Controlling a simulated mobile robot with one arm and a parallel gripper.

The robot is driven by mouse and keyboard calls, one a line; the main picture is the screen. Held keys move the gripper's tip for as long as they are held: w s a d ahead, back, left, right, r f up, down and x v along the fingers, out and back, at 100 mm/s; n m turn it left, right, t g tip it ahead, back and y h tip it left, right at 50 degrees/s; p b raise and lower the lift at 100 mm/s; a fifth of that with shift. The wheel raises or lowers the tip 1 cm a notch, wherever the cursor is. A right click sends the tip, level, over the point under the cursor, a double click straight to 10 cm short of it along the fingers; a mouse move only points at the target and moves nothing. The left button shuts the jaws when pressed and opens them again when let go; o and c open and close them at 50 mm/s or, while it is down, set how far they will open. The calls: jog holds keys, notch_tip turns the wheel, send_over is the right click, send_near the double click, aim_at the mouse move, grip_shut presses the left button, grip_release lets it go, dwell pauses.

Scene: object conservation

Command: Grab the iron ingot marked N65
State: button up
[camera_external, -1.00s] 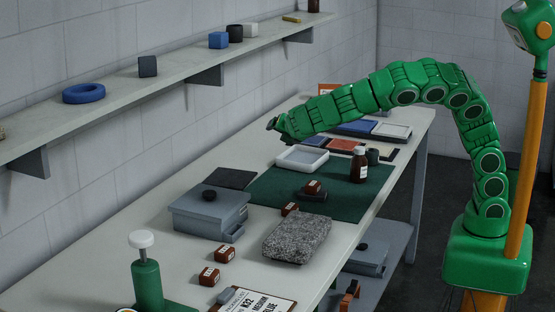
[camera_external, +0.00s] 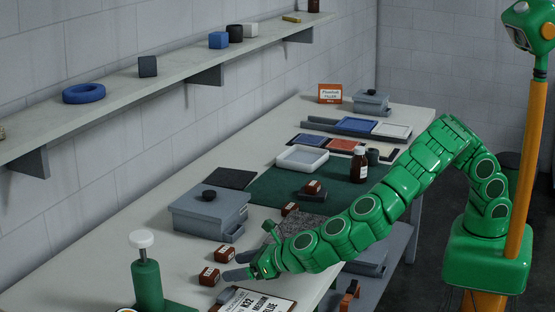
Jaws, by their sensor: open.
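Several small rust-brown blocks with white labels are on the bench; the markings are too small to read, so I cannot tell which is N65. Two lie near the front: one brown block (camera_external: 224,253) and, left and nearer, another brown block (camera_external: 208,275). A third brown block (camera_external: 289,208) lies by the green mat, and one more brown block (camera_external: 312,187) rests on a dark piece on the mat. My gripper (camera_external: 235,266) is open, low over the bench, just right of the two front blocks, its grey fingers pointing left. No block is clearly between the fingers.
A grey lidded box (camera_external: 208,213) stands behind the front blocks. A rough grey stone slab (camera_external: 300,222) is partly hidden by my arm. A clipboard (camera_external: 262,303) lies at the front edge, and a green press with a white knob (camera_external: 146,278) stands at the left.

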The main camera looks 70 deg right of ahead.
aim_at(211, 273)
jog(key=shift+x, duration=3.9)
jog(key=shift+s, duration=0.1)
jog(key=c, duration=1.4)
